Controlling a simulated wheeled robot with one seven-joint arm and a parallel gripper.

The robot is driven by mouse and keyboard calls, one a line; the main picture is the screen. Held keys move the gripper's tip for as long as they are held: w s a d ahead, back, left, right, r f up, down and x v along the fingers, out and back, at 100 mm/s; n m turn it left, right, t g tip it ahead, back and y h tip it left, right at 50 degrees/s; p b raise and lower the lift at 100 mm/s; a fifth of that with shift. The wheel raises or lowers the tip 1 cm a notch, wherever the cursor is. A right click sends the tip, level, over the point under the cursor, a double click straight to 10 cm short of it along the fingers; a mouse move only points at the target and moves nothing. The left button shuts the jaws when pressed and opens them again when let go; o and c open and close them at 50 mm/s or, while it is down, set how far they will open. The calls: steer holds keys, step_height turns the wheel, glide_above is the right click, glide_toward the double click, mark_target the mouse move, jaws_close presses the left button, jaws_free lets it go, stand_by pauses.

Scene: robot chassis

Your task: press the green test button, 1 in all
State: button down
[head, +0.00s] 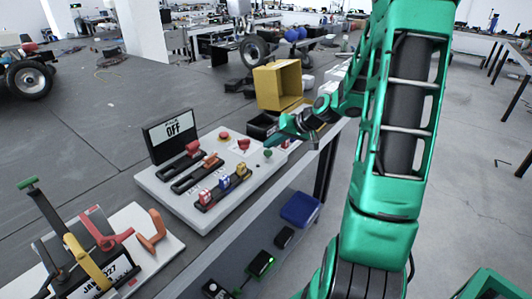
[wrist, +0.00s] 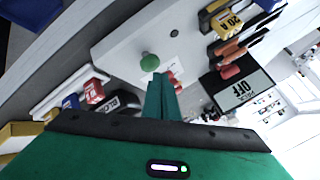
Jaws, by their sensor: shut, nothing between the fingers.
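The green test button (head: 267,153) is a round knob near the right corner of a white control panel (head: 160,180). In the wrist view the green button (wrist: 149,61) stands clear, just beyond my fingertips. My gripper (head: 270,141) is shut and empty, above the panel's right end. The display (head: 169,136) on the panel reads OFF.
A red button (head: 223,136) and coloured switch levers (head: 236,178) share the panel. A yellow bin (head: 279,85) stands behind my gripper. A blue tray (head: 301,209) lies to the right, below the panel. A board with clamps (head: 95,250) is at the lower left.

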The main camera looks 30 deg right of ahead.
mark_target(271, 152)
steer(key=shift+r, duration=0.25)
steer(key=shift+r, duration=0.1)
steer(key=shift+r, duration=2.4)
